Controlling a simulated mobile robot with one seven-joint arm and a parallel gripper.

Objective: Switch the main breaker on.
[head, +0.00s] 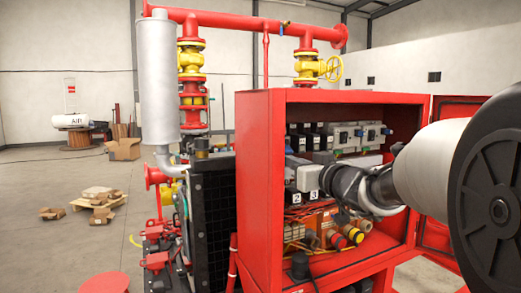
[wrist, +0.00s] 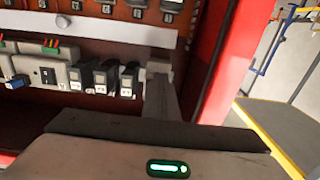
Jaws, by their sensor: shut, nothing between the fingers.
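A row of breakers and modules sits on a rail inside the open red cabinet. I see no label that marks the main breaker. In the head view, a grey unit with a blue part (head: 387,131) is at the row's right end, and black-fronted units (head: 309,140) are at its left. The wrist view shows a blue lever (wrist: 17,82), a grey unit with a black switch (wrist: 47,75) and black-fronted units (wrist: 101,77). My gripper (wrist: 160,70) is shut and empty, beside the rightmost black-fronted unit there; contact cannot be told. In the head view the arm hides part of the cabinet.
The red cabinet's frame (head: 252,180) and open door (head: 433,236) flank the arm. Connectors with yellow and red caps (head: 352,234) are low inside. A black radiator grille (head: 212,215) stands left of the cabinet.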

